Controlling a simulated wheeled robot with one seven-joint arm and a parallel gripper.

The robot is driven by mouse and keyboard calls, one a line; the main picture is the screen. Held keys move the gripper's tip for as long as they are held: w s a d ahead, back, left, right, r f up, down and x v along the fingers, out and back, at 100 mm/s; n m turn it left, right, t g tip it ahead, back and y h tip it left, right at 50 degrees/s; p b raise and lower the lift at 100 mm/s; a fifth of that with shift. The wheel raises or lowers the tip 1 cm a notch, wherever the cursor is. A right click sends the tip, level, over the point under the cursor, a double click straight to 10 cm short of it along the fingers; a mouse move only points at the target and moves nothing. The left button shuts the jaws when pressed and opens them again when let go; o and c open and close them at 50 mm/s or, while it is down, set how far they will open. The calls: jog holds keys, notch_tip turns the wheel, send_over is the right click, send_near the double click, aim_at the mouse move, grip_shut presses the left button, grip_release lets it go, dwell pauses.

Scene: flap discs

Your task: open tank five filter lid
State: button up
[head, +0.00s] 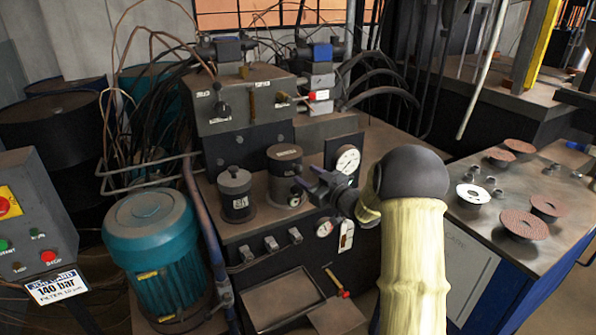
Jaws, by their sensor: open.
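Two dark cylindrical canisters stand on the hydraulic power unit (330,135). The left canister (235,197) has a round lid with a small knob and a pale label. The right canister (284,165) is taller, with a flat top and a label too small to read. I cannot tell which is the tank five filter; both tops look closed. My gripper (304,185) is open and points left beside the right canister's lower side. I cannot tell whether it touches. My arm in a yellowish sleeve covers part of the unit's right side.
Gauges (347,160), hoses and a valve block (240,100) crowd the unit. A teal motor (155,250) stands at left, by a control box (35,215). A bench (480,240) with flap discs (547,207) is at right. An open tray (280,300) lies below.

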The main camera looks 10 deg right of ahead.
aim_at(302, 172)
jog(key=x, duration=0.5)
jog(key=shift+c, duration=0.5)
grip_shut()
